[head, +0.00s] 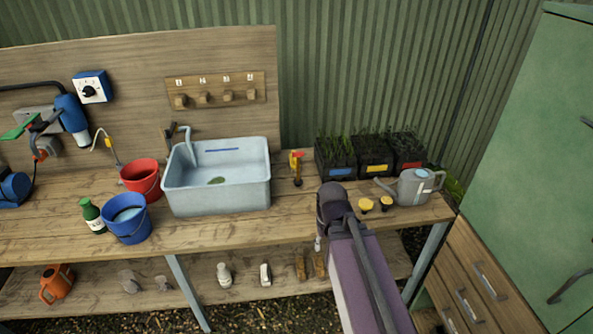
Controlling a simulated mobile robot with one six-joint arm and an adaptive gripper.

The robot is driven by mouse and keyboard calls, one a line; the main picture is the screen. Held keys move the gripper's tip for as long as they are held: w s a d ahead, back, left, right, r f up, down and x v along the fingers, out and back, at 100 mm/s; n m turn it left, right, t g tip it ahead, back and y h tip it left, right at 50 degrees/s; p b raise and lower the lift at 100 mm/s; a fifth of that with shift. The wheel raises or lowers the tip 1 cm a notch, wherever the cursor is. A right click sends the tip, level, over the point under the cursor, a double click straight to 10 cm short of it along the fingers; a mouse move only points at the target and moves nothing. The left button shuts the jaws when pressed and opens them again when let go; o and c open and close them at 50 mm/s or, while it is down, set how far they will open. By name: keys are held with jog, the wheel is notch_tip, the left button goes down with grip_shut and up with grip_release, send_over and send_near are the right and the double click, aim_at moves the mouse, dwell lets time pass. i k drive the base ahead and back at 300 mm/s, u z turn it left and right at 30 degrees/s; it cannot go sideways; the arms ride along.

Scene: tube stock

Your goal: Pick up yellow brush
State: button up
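No item is clearly a yellow brush at this size. Two small yellow round-topped items, the left one (366,205) and the right one (386,203), sit on the bench between my arm and the watering can. A red and yellow upright item (297,168) stands just right of the sink. Two brown items (309,267), possibly brushes, are on the lower shelf. My arm reaches in from the bottom right over the bench's front edge. Only a small pale part of my gripper (318,243) may show below the dark wrist; its fingers are hidden or too small to read.
A grey sink (215,202), red bucket (140,178) and blue bucket (128,232) stand on the wooden bench (60,220). Black plant trays (336,168) and a grey watering can (413,188) are at the right. A green cabinet (530,150) borders the right side.

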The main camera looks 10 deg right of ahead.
aim_at(293, 161)
jog(key=k, duration=0.55)
jog(key=u, duration=0.6)
jog(key=i, duration=1.5)
jog(key=z, duration=0.5)
jog(key=i, duration=0.65)
jog(key=z, duration=0.45)
